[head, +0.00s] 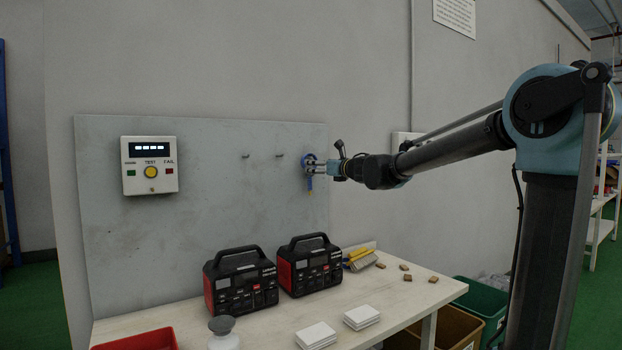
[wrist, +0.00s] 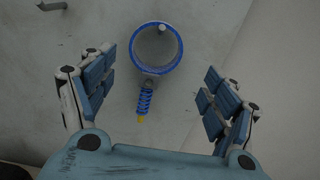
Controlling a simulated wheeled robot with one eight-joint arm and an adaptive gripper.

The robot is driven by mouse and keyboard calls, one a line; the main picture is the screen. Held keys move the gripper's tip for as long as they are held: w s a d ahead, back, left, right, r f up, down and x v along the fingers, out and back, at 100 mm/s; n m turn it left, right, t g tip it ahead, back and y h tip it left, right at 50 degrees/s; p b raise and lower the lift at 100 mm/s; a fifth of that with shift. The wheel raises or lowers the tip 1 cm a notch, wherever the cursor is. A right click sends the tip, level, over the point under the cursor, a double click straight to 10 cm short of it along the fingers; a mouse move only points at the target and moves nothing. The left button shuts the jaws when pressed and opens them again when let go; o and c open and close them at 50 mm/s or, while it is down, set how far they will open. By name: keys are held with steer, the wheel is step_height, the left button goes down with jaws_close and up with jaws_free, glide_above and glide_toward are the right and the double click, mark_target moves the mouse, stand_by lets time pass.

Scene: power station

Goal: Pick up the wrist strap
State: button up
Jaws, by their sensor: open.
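The wrist strap (wrist: 143,98) is a blue ring with a short coiled blue cord and a yellow tip below it. It hangs on a peg on the grey wall panel. It also shows in the head view (head: 310,184), partly hidden by my gripper (head: 318,168). In the wrist view my gripper (wrist: 158,98) is open, with one blue-padded finger to the left of the strap and one to the right. In the wrist view neither finger appears to touch the strap.
Two bare pegs (head: 279,155) are on the panel (head: 225,210) left of the strap. A white tester box (head: 150,165) is farther left. Two black and red power units (head: 309,266) stand on the table (head: 420,296) below, with white stacks and small brown pieces.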

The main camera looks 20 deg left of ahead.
mark_target(310, 174)
steer(key=x, duration=0.5)
steer(key=shift+s+a+r, duration=0.15)
steer(key=shift+s+a, duration=0.1)
steer(key=shift+s, duration=0.05)
steer(key=c, duration=1.1)
